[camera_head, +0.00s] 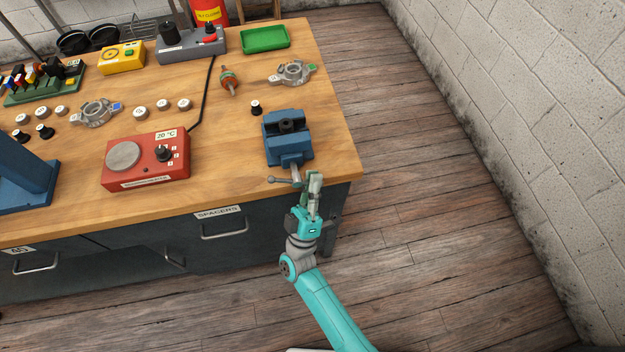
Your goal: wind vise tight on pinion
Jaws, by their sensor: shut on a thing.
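The blue vise (288,151) stands at the front right of the workbench. A small dark part, perhaps the pinion (287,125), sits between its jaws, though its shape is hard to make out. The vise's grey screw points toward the front edge, and its handle (277,180) lies crosswise with a ball end showing at the left. My gripper (314,180) is at the right end of this handle and is shut on it. The fingers hide that end of the handle.
A red hot plate (145,160) stands left of the vise. A small black-and-white part (256,108), a rotor (229,80) and an alternator housing (293,73) lie behind it. A green tray (265,39) is at the back. The floor right of the bench is clear.

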